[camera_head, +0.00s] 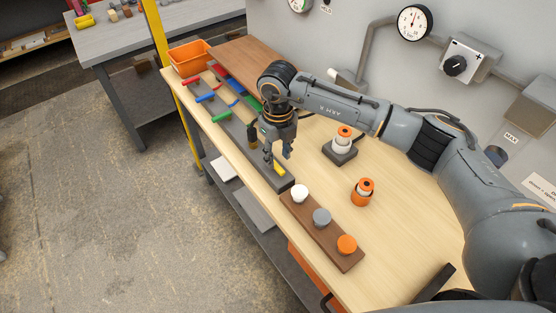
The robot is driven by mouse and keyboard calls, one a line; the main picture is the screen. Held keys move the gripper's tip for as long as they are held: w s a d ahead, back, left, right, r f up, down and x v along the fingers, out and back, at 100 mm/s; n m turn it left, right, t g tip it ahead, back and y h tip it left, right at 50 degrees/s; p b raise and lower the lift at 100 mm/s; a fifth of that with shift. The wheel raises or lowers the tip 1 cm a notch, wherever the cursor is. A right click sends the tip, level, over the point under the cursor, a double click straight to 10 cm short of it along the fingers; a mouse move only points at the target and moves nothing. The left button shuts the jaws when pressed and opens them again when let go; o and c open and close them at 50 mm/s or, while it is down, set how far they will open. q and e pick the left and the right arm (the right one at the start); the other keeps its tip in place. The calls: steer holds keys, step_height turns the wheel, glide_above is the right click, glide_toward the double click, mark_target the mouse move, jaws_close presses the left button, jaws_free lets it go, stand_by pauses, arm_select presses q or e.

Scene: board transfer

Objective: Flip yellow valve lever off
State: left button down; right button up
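The yellow valve lever (280,169) sits near the front end of a long dark grey board (286,183) on the wooden bench. My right gripper (279,155) points down just above the yellow lever. Its two fingers are spread apart, and nothing shows held between them. I cannot tell whether a finger touches the lever. The gripper and wrist hide part of the board behind the lever. On the same board, red (191,81), blue (206,97) and green (221,116) levers stick out toward the left. My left gripper is not in view.
A brown board with white, grey and orange knobs (346,244) lies in front of the lever board. An orange-and-white piece on a dark base (341,151) and an orange container (363,192) stand to the right. An orange bin (190,58) is at the far end.

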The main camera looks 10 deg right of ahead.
mark_target(277, 166)
step_height(277, 166, up, 9)
steer(key=shift+a+f, duration=0.1)
steer(key=shift+a, duration=0.05)
stand_by(0.6)
